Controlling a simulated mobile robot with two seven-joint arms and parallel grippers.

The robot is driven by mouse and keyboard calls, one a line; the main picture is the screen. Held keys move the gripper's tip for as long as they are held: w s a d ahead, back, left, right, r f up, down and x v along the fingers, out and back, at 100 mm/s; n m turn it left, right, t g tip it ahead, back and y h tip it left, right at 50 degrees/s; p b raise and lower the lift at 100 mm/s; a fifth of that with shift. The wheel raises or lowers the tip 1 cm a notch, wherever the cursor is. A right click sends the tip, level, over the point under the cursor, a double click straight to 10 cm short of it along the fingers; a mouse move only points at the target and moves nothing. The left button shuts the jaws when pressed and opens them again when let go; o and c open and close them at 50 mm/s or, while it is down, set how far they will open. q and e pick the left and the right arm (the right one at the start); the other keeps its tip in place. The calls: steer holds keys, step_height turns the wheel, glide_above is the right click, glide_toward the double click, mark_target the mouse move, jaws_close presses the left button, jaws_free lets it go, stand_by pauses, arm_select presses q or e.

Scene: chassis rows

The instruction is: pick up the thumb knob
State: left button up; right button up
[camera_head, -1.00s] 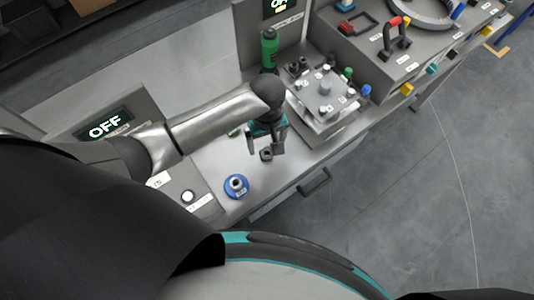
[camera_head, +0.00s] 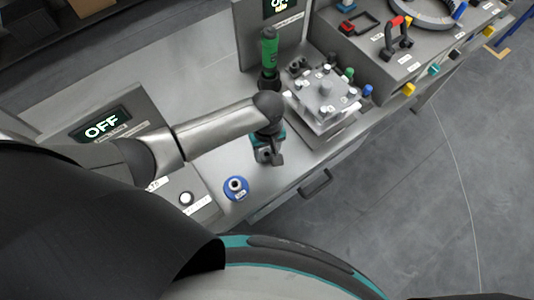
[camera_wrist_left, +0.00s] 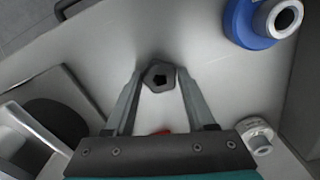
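The thumb knob, a small dark five-sided piece with a dark hole in its top (camera_wrist_left: 158,77), stands on the grey bench between my left fingertips in the left wrist view. In the head view it is mostly hidden by my left gripper (camera_head: 269,159), which points down at the bench. The fingers are apart, one on either side of the knob and very close to it. Whether they touch it cannot be seen clearly. My right gripper is not in view.
A blue flanged part (camera_head: 236,188) stands close by, also in the left wrist view (camera_wrist_left: 262,22). A metal fixture block with pegs (camera_head: 325,95) is behind to the right. A green-handled tool or bottle (camera_head: 269,50) stands behind. The bench's front edge is near.

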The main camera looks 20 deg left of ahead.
arm_select(q)
steer(key=c, duration=0.5)
steer(key=shift+r, duration=0.1)
steer(key=shift+c, duration=0.2)
